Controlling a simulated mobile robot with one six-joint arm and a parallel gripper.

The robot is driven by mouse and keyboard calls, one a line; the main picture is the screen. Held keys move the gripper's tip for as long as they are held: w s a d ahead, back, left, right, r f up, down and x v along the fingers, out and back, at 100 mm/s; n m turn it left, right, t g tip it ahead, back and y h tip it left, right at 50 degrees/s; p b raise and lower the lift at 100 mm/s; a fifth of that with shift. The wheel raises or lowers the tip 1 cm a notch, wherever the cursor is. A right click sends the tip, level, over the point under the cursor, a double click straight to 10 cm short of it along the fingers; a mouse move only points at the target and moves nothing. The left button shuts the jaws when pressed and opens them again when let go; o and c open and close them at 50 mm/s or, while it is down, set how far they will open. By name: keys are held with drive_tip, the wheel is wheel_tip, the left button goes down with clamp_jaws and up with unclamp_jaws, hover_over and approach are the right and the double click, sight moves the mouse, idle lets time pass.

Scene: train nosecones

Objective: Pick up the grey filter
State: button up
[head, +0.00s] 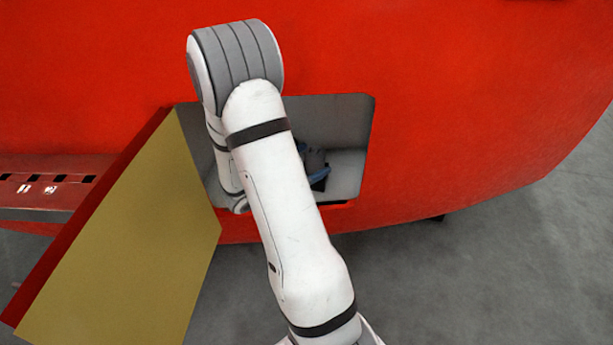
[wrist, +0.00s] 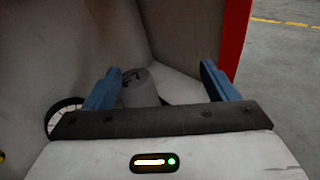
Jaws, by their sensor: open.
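The grey filter (wrist: 140,86) is a small grey cylinder with dark marks on its upper part. In the wrist view it stands inside the grey compartment, its lower part hidden behind my gripper's dark bar. My gripper (wrist: 157,80) is open, with one blue finger on each side. The filter shows between the fingers, close to the left one; I cannot tell whether they touch. In the head view my gripper (head: 319,177) is partly hidden behind my arm, inside the compartment. A dark grey shape beside the blue finger there is too small to identify surely.
The grey compartment (head: 345,120) is a recess in the red train nose (head: 450,100), with walls close around my gripper. An open hatch door (head: 130,240), yellowish inside, stands at the left. A round dark-rimmed part (wrist: 52,115) is at the left in the wrist view. Grey floor lies below.

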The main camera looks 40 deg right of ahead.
sight(319, 153)
drive_tip(key=w+f+n+t, duration=0.1)
drive_tip(key=w+f+n+t+b, duration=0.1)
drive_tip(key=f, duration=0.1)
drive_tip(key=w+f+n+t, duration=0.1)
drive_tip(key=w+f, duration=0.1)
drive_tip(key=shift+d+f+n+t, duration=0.2)
drive_tip(key=shift+d+n+t, duration=0.1)
drive_tip(key=shift+d+n, duration=0.1)
drive_tip(key=x, duration=0.7)
drive_tip(key=shift+s+d+r, duration=0.1)
drive_tip(key=shift+r, duration=0.25)
drive_tip(key=c, duration=1.2)
